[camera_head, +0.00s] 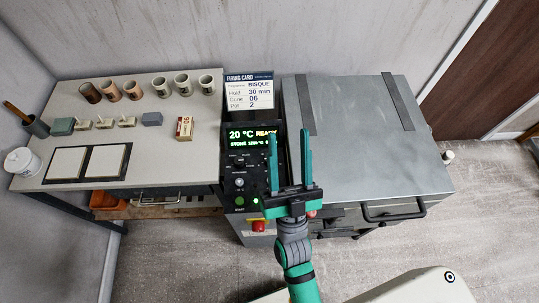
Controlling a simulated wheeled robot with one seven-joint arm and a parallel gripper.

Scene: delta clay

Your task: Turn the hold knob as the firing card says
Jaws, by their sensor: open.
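The firing card (250,92) stands upright behind the controller and reads programme BISQUE, hold 30 min, cone 06, pot 2. The controller panel (230,190) is black. Its green display (252,137) shows 20 °C READY and a line starting with STONE; the end is hard to read. A small knob (239,161) shows on the panel's left. I cannot pick out the hold knob; the panel's right side is partly hidden by my gripper. My gripper (289,134) is open with nothing seen between its green fingers, over the panel's right edge.
A green button (239,201) and a red stop button (258,226) are low on the panel. The grey kiln lid (370,130) with a black handle (393,211) is at right. The left table (150,182) holds several cups, small blocks and two white tiles.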

